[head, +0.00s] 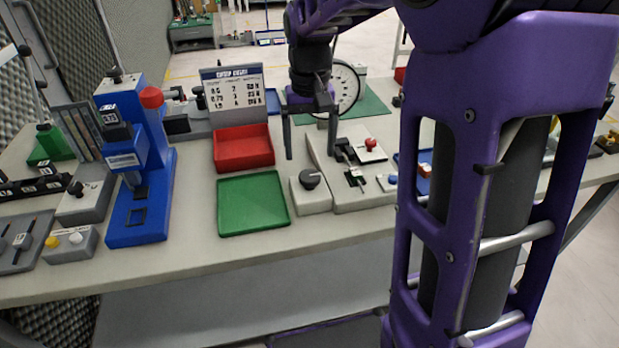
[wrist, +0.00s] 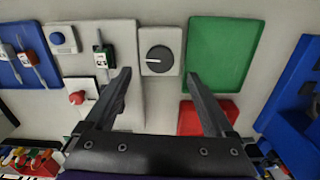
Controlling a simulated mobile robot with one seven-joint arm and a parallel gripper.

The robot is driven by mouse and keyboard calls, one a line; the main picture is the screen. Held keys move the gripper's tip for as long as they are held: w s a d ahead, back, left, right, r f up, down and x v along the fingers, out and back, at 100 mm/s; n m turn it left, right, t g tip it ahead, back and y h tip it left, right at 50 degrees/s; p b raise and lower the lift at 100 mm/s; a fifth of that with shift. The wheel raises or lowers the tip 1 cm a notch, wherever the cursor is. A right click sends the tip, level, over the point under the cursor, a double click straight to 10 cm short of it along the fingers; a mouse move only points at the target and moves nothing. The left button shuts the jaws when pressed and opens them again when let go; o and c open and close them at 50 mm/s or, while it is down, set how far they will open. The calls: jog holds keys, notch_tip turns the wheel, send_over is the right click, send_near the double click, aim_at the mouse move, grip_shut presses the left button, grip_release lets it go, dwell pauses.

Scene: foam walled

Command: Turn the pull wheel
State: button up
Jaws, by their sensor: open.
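A round black knob (head: 310,178) with a light pointer mark sits on a small light grey box at the front of the bench; it may be the pull wheel, but I cannot read a label. In the wrist view the knob (wrist: 159,59) lies ahead, between the lines of my fingertips. My gripper (head: 310,152) is open and empty, fingers pointing down, above and slightly behind the knob. Both fingers (wrist: 158,75) appear apart from it. A white round dial (head: 346,88) stands behind my gripper, partly hidden by it.
A green tray (head: 253,204) and red bin (head: 243,148) lie left of the knob. Right of it is a grey panel (head: 362,200) with switches and a red knob (head: 370,143). A tall blue press (head: 140,165) stands further left. My arm hides the bench's right part.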

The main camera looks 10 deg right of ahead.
aim_at(310, 175)
notch_tip(310, 175, down, 8)
jog(key=shift+r+b, duration=0.1)
jog(key=shift+b, duration=0.55)
jog(key=shift+c, duration=0.2)
jog(key=c, duration=1.3)
